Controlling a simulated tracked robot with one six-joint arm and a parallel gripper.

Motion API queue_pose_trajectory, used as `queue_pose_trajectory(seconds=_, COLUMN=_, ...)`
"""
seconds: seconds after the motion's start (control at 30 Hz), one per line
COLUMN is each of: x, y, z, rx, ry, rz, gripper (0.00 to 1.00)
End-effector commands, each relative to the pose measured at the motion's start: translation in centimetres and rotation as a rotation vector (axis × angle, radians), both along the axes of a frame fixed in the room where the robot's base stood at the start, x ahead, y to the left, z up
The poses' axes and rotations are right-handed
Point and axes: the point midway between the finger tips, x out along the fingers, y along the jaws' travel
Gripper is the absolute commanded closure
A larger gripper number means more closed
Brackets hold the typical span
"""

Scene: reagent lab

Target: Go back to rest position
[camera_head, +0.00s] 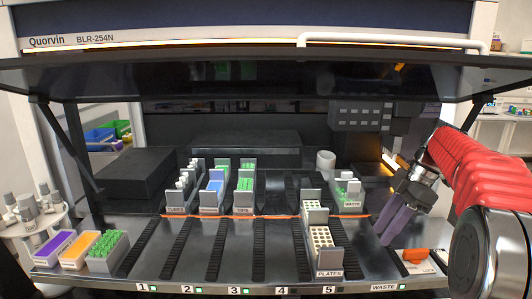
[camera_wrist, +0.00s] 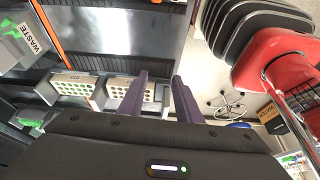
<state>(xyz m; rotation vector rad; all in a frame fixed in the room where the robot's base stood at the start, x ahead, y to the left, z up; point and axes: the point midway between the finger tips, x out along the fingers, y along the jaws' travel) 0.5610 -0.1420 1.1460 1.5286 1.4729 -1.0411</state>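My gripper (camera_head: 383,234) has two purple fingers and hangs at the right end of the machine's deck, pointing down and left. In the wrist view the fingers of my gripper (camera_wrist: 160,77) are apart, with nothing held between them. My red arm comes in from the right edge of the head view. The plates rack (camera_head: 322,249), a grey holder with round-holed cream pieces, stands in lane 5 to the left of my gripper. The waste rack (camera_head: 350,206) stands farther back on the deck.
Tube and tip racks (camera_head: 209,210) stand at the back left. The raised dark hood (camera_head: 240,78) spans above the deck. An orange part (camera_head: 416,254) sits at the deck's front right. Purple and orange tip boxes (camera_head: 78,252) stand front left. Lanes 1 to 4 are clear in front.

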Motion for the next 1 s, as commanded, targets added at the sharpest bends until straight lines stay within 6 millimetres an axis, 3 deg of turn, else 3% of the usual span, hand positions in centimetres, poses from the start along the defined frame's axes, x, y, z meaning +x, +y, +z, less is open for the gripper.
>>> queue_pose_trajectory(seconds=0.37, x=0.9, y=-0.6, z=-0.7, rx=-0.024, ry=0.046, rz=-0.207, gripper=0.69)
queue_pose_trajectory(seconds=0.57, x=0.9, y=-1.1, z=-3.0, rx=-0.044, ry=0.117, rz=-0.406, gripper=0.69)
queue_pose_trajectory(seconds=0.77, x=-0.6, y=-1.3, z=-5.3, rx=-0.084, ry=0.198, rz=-0.689, gripper=0.69)
queue_pose_trajectory(seconds=1.0, x=-3.6, y=0.2, z=-6.3, rx=-0.128, ry=0.241, rz=-1.01, gripper=0.69)
